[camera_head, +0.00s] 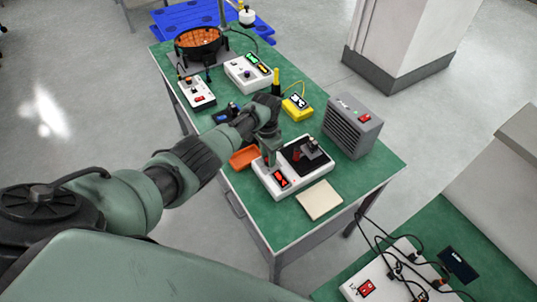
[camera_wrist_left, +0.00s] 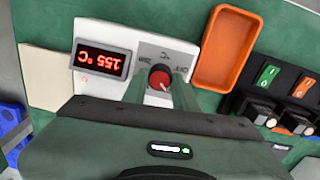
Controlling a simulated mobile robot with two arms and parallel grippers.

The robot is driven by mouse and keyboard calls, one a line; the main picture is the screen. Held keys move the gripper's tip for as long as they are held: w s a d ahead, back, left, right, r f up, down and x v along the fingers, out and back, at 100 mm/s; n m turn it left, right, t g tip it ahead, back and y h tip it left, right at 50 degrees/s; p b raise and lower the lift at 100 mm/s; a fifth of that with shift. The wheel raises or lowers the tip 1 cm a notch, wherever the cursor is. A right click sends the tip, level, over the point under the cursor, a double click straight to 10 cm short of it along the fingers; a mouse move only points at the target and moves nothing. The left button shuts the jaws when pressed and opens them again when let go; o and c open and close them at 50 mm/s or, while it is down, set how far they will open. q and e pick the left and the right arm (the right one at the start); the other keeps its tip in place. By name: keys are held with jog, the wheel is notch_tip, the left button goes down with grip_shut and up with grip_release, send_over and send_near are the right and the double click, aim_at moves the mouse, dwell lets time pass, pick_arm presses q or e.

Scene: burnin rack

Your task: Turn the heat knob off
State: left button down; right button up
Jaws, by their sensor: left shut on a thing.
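The white heating unit (camera_head: 294,196) stands on the green bench, with a dark plate (camera_head: 292,152) on top. Its red display (camera_wrist_left: 102,60) appears upside down in the left wrist view and seems to read 155 °C. The round red heat knob (camera_wrist_left: 160,79) is beside the display, with dial markings around it, one seeming to read OFF. My left gripper (camera_wrist_left: 162,92) is shut on the knob, one finger on each side. My right gripper is not in view.
An orange tray (camera_wrist_left: 226,50) lies close beside the unit. A cream pad (camera_head: 320,199) lies in front, and a grey fan-like box (camera_head: 352,127) stands to the right. A yellow meter (camera_head: 297,106), white instruments and a black pan (camera_head: 200,42) stand farther back.

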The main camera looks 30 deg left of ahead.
pick_arm(q)
jog(key=n+p, duration=0.1)
jog(key=n, duration=0.3)
jog(key=shift+s+n+p, duration=0.1)
jog(key=shift+n+p, duration=0.2)
jog(key=n+p, duration=0.1)
jog(key=n, duration=0.2)
jog(key=shift+n, duration=0.3)
jog(key=n+p, duration=0.1)
jog(key=n, duration=0.2)
jog(key=shift+n+t+p, duration=0.3)
jog(key=shift+n+p, duration=0.15)
jog(key=shift+n, duration=1.25)
jog(key=c, duration=1.1)
grip_release()
